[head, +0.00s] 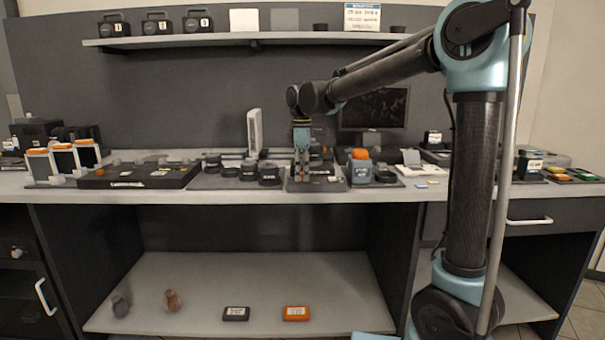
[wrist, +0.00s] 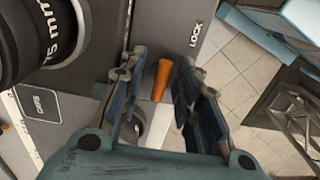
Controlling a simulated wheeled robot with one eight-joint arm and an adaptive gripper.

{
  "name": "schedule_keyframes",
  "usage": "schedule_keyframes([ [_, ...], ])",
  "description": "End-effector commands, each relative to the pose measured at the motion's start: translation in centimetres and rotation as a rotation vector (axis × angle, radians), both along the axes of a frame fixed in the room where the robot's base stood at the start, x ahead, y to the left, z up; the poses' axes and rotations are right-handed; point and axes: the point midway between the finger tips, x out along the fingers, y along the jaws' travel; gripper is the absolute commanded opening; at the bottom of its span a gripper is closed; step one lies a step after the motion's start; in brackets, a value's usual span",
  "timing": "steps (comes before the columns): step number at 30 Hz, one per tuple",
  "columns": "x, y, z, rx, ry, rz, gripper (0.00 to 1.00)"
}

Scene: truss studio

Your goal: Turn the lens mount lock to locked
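The lens mount lock lever (wrist: 161,80) is an orange handle in the wrist view, on a grey plate (wrist: 168,30) printed with the word LOCK (wrist: 196,34). My gripper (wrist: 158,66) is open, with one finger on each side of the orange lever. Gaps show between the lever and both fingers, and I cannot tell if either touches it. A black lens (wrist: 45,40) marked 75 mm is at the upper left. In the head view my gripper (head: 301,172) points down over the grey mount base (head: 318,185); the lever is hidden there.
Black lenses (head: 269,174) stand left of the mount. A monitor (head: 375,108) and a white upright panel (head: 254,132) are behind. The bench's front edge (head: 230,196) is near.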

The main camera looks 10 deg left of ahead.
Motion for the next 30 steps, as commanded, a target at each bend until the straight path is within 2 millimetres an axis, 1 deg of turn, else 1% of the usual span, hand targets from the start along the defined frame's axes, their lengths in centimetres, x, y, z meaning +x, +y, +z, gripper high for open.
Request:
schedule_keyframes([
  [4,0.0,0.0,0.02,0.0,0.0,0.0,0.3],
  [5,0.0,0.0,0.02,0.0,0.0,0.0,0.24],
  [6,0.0,0.0,0.03,0.0,0.0,0.0,0.15],
  [8,0.0,0.0,0.03,0.0,0.0,0.0,0.01],
  [20,0.09,0.03,0.08,0.0,-0.002,-0.022,0.0],
  [26,0.14,0.04,0.1,0.001,-0.003,-0.106,0.0],
  [30,0.17,0.06,0.12,0.001,-0.003,-0.209,0.0],
])
